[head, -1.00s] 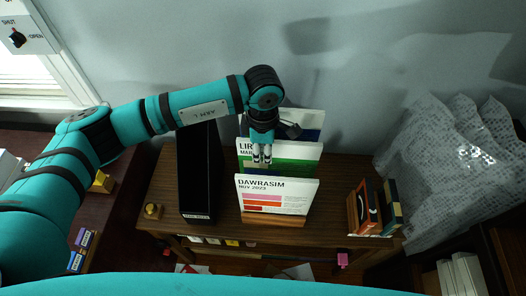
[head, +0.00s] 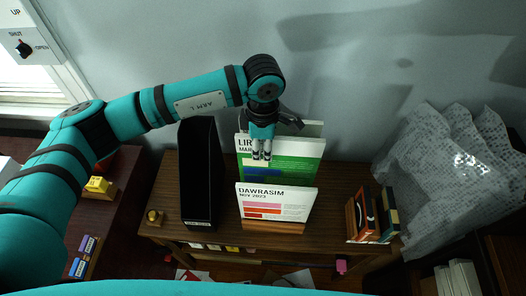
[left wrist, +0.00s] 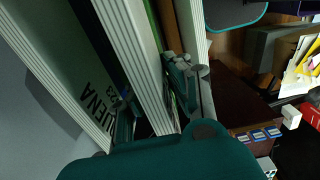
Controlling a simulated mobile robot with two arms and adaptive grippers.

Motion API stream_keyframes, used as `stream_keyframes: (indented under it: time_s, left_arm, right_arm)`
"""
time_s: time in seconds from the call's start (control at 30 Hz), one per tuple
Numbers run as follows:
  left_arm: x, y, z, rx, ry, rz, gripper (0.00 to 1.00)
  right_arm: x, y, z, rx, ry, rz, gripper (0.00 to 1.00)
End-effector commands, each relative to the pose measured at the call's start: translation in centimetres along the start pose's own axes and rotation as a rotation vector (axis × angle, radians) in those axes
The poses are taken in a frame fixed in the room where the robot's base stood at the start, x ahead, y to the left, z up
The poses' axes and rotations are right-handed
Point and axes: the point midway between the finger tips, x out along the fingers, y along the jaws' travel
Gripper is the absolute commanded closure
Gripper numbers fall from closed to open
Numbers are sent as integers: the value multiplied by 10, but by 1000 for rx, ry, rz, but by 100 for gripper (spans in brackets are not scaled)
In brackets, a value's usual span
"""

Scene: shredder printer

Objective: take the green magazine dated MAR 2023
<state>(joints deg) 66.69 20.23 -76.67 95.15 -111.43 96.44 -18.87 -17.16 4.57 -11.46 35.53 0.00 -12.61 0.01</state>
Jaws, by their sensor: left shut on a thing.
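The green magazine (head: 298,168), with "LIR" and "MAR" legible at its top left, stands in the middle of a row of magazines. My left gripper (head: 262,152) comes down from above and is shut on its top edge. In the left wrist view the fingers (left wrist: 152,98) straddle a white page block (left wrist: 135,55) with a green face. The front magazine (head: 280,203), DAWRASIM NOV 2023, hides the green one's lower part. Another magazine (head: 312,128) stands behind, mostly hidden by the arm. My right gripper is not in view.
A tall black file holder (head: 198,180) stands left of the magazines on the wooden cabinet (head: 165,190). The wall is close behind.

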Motion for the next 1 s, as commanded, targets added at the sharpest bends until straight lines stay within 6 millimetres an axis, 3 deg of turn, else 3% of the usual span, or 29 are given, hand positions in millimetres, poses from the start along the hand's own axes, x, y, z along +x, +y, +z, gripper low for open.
stream_keyframes:
  time_s: [1.0]
  left_arm:
    - [-126, 0, 0, 0, -2, 2, 100]
  right_arm:
    - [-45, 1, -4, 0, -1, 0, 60]
